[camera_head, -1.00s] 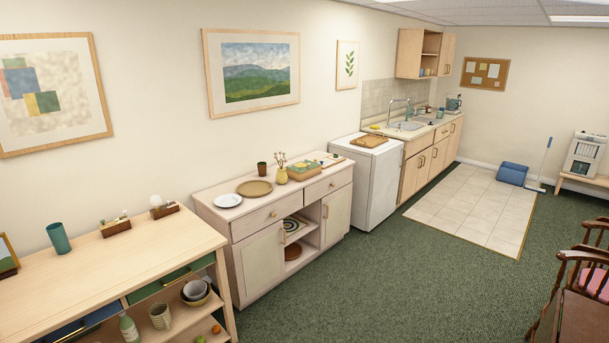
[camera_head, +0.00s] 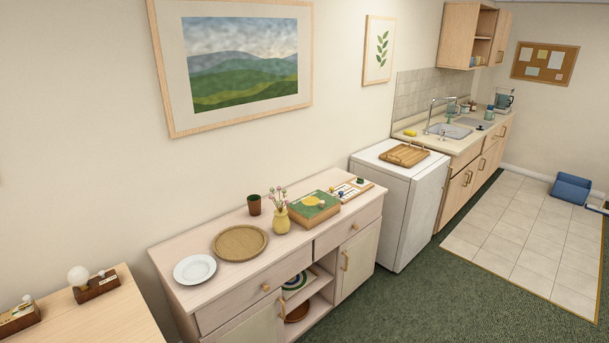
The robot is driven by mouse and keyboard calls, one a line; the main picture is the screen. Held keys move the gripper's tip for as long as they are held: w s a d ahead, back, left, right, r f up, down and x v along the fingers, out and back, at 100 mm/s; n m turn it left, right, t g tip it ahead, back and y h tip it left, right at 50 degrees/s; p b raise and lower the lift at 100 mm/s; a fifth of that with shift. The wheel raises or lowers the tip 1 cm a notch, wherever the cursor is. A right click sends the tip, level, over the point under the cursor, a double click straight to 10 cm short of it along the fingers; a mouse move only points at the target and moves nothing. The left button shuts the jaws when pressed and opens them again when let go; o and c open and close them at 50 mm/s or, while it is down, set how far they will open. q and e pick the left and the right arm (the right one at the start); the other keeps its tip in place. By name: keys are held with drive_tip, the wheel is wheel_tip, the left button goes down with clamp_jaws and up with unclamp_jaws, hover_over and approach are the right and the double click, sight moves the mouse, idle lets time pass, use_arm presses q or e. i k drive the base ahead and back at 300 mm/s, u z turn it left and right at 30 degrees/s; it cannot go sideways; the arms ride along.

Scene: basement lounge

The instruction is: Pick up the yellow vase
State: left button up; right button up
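The yellow vase (camera_head: 282,221) stands upright on top of the pale wooden sideboard (camera_head: 213,305), with thin stems and small pinkish flowers (camera_head: 279,197) in it. It is between a dark brown cup (camera_head: 254,205) at its left and a green and brown box (camera_head: 315,208) at its right. Neither of my grippers is in the head view.
A round woven tray (camera_head: 240,242) and a white plate (camera_head: 195,269) lie left of the vase. A board with small pieces (camera_head: 349,190) lies at the right end. A light wooden table (camera_head: 128,321) is at lower left. Green carpet (camera_head: 447,290) is clear in front.

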sight(280, 223)
drive_tip(key=i, duration=2.15)
drive_tip(key=u, duration=1.25)
